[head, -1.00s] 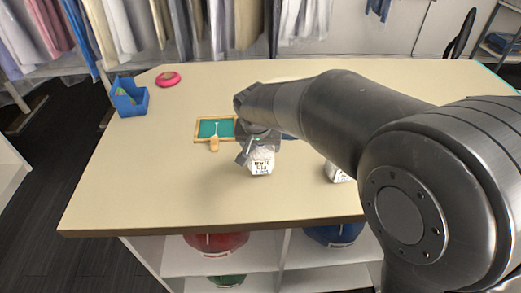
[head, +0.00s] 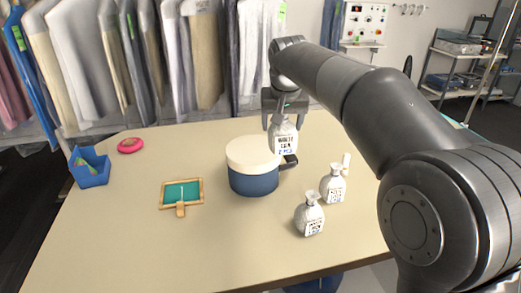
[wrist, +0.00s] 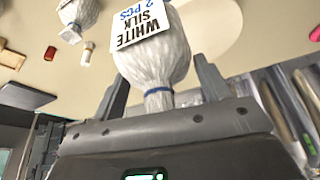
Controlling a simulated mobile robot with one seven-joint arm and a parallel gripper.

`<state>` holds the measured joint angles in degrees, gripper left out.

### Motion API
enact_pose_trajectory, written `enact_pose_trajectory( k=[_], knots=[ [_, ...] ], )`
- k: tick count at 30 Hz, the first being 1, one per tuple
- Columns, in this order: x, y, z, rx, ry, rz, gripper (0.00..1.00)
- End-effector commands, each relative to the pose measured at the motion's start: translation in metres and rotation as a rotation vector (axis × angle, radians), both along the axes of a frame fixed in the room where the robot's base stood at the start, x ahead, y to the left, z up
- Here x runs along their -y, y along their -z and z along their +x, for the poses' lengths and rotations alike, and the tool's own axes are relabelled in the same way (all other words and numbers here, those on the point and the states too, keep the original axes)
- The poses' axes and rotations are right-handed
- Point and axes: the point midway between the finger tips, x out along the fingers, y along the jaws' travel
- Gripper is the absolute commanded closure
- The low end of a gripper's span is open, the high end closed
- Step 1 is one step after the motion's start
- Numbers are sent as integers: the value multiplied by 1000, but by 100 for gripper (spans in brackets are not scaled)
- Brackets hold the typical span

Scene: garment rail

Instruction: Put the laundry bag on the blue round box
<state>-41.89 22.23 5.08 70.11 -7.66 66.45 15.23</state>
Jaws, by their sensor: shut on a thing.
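My gripper (head: 285,108) is shut on the neck of a white laundry bag (head: 284,137) with a "WHITE SILK 2 PCS" label. The bag hangs upright just right of the blue round box (head: 254,182), overlapping the area behind its right edge. The box has a cream lid (head: 250,153) with a bare top, and a dark tab at its right side. In the wrist view the bag (wrist: 158,66) sits between the fingers, with a blue tie at its neck. The cream lid (wrist: 212,28) shows beyond it. I cannot tell the bag's exact height over the lid.
Two similar bags stand right of the box, one nearer (head: 309,216) and one farther (head: 333,186), beside a small white item (head: 346,162). A wooden-framed green board (head: 182,194) lies left. A blue bin (head: 91,167) and pink disc (head: 131,145) sit far left. The front left is clear.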

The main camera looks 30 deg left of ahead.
Motion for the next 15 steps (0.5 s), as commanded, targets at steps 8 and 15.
enact_pose_trajectory(
  k=[8,15],
  knots=[
    [43,-38,51,4,-15,9,63],
    [48,-40,55,-13,-152,5,63]
  ],
)
